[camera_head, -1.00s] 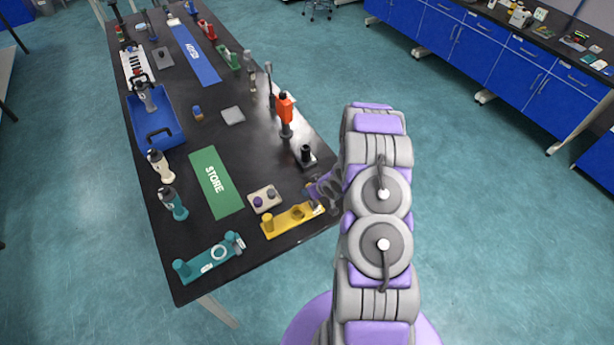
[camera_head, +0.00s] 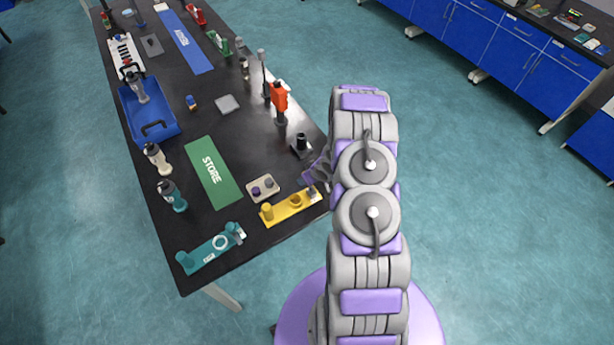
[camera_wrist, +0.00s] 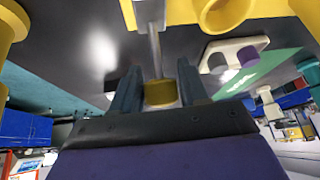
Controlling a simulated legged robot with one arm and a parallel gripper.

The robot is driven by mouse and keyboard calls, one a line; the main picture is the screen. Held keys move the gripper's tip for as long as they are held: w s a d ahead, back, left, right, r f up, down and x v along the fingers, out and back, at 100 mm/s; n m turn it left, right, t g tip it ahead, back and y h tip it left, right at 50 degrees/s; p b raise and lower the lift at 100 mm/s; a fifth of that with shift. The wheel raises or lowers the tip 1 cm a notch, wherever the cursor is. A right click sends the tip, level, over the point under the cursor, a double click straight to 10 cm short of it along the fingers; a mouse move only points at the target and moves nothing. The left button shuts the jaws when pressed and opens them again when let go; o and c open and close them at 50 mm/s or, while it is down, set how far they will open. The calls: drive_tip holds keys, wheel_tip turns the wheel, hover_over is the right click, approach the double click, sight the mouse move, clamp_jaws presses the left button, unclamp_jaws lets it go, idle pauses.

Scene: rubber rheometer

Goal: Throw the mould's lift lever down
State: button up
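The yellow mould fixture (camera_head: 282,210) lies at the near right edge of the black table, with a post, a round cup and a small grey part on it. In the wrist view its yellow body (camera_wrist: 270,9) is at the top. A grey lever rod (camera_wrist: 155,48) runs from it to a dark yellow knob (camera_wrist: 160,94). My gripper (camera_wrist: 156,72) has one finger on each side of the knob, which fills most of the gap. Whether the fingers press on it I cannot tell. In the head view my gripper is mostly hidden behind my arm.
A teal fixture (camera_head: 205,254) and a pale plate with two knobs (camera_head: 263,188) lie nearby. The green STORE mat (camera_head: 222,185) is beyond. A black stand (camera_head: 301,146) and an orange-red tool (camera_head: 279,99) stand near the right edge. Floor is clear to the right.

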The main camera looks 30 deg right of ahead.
drive_tip(key=shift+o, duration=1.3)
drive_tip(key=shift+r, duration=0.1)
drive_tip(key=v, duration=1.7)
drive_tip(key=shift+d+p, duration=0.15)
drive_tip(key=shift+p, duration=0.25)
drive_tip(key=shift+r, duration=0.1)
drive_tip(key=shift+w, duration=0.1)
wheel_tip(320, 180, up, 7)
drive_tip(key=s+a+g+h+b, duration=0.2)
drive_tip(key=s+g+h+b, duration=0.1)
drive_tip(key=b, duration=0.2)
drive_tip(key=s+a+r+m+g+b, duration=0.1)
drive_tip(key=s+a+r+b, duration=0.3)
drive_tip(key=s+a, duration=0.6)
drive_tip(key=s+a+r+g+y+b, duration=0.1)
drive_tip(key=s+a+r+g+b, duration=0.2)
drive_tip(key=s+a+b, duration=0.3)
drive_tip(key=s+a, duration=0.4)
drive_tip(key=s, duration=0.6)
drive_tip(key=shift+r+m+g, duration=0.3)
drive_tip(key=shift+r+m, duration=0.1)
